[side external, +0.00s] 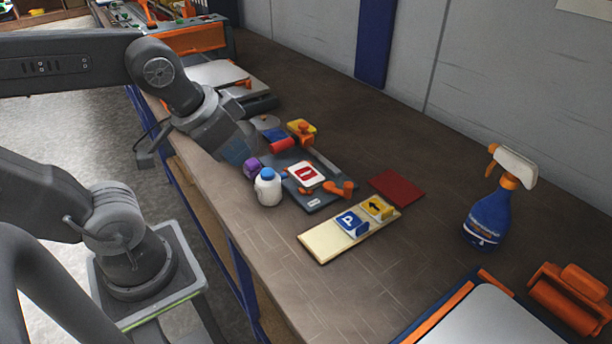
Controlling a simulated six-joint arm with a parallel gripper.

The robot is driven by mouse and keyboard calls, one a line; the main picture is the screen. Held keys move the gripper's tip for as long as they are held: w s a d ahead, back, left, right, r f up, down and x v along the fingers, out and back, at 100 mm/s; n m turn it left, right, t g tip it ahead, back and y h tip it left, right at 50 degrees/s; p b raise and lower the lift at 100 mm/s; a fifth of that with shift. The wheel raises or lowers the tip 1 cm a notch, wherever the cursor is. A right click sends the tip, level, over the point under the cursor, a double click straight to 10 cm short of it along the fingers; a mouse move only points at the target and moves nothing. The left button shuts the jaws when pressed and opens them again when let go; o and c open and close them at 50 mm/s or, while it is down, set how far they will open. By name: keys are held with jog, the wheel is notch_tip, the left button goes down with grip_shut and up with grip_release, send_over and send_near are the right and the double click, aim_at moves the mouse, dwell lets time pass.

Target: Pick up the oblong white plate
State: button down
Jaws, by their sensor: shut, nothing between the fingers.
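A white plate (306,174) with a red mark lies on a dark grey tray (322,201). It is the whitest flat plate in view; I cannot tell for sure that it is the oblong one.
A white bottle with a blue cap (268,188) stands left of the tray. Orange pieces (340,188) and a red cylinder (282,145) lie around it. A red plate (397,187) lies to the right. A blue spray bottle (489,218) stands far right. Bare tabletop (330,295) lies in front.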

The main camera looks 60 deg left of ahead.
jog(key=c, duration=0.6)
grip_release()
jog(key=shift+o, duration=0.2)
jog(key=n+g, duration=0.6)
jog(key=n, duration=1.2)
send_over(308, 175)
notch_tip(308, 175, down, 8)
jog(key=f, duration=0.8)
jog(key=shift+a, duration=0.25)
jog(key=shift+d+f, duration=0.15)
jog(key=shift+f, duration=1.2)
jog(key=shift+d+f, duration=0.1)
jog(key=shift+f, duration=1.25)
